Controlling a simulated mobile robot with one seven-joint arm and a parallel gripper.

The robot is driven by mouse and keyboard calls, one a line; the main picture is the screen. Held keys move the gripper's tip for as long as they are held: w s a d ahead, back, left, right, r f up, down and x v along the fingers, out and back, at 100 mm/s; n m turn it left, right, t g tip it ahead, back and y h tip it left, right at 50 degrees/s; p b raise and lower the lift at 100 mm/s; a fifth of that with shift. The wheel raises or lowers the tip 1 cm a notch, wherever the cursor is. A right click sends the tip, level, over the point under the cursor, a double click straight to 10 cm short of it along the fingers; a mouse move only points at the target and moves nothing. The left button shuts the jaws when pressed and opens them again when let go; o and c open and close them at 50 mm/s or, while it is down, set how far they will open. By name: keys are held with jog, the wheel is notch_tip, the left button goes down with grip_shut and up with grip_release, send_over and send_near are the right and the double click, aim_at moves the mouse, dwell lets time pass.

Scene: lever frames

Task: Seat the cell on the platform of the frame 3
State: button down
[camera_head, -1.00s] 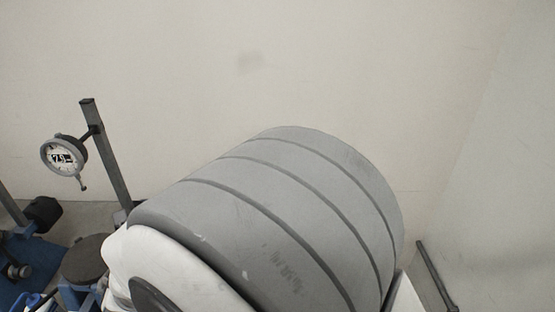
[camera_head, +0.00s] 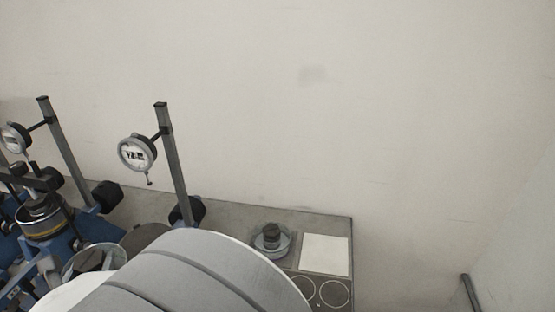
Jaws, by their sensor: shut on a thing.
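Two lever frames with upright posts and dial gauges show at the left. The nearer-right frame (camera_head: 173,160) carries a dial gauge (camera_head: 137,153), and a dark round platform (camera_head: 143,239) shows below it, partly covered by my arm. The left frame (camera_head: 62,150) has a round metal cell with a yellowish band (camera_head: 44,224) under its crossbar. A clear-walled round vessel (camera_head: 88,262) with a dark inside shows left of my arm; I cannot tell whether it is held. I read no frame numbers. My gripper is hidden behind my grey arm link.
A shallow dish with a dark stacked knob (camera_head: 271,238) stands on the grey bench (camera_head: 335,222). Beside it lie a white square sheet (camera_head: 324,255) and a plate with two drawn circles (camera_head: 322,290). A dark rail (camera_head: 470,292) stands at the right. The wall behind is bare.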

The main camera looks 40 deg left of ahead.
jog(key=w+a+f, duration=0.1)
jog(key=w+a, duration=0.1)
jog(key=w, duration=0.2)
jog(key=w+a+f+b, duration=0.1)
jog(key=w+a, duration=0.2)
jog(key=w, duration=0.1)
jog(key=w+a+f, duration=0.1)
jog(key=w+a, duration=0.1)
jog(key=w, duration=0.3)
jog(key=shift+a+b, duration=0.15)
jog(key=shift+b, duration=0.2)
dwell(1.3)
jog(key=shift+b, duration=0.6)
dwell(0.8)
jog(key=shift+f+b, duration=0.45)
jog(key=shift+b, duration=0.25)
dwell(0.5)
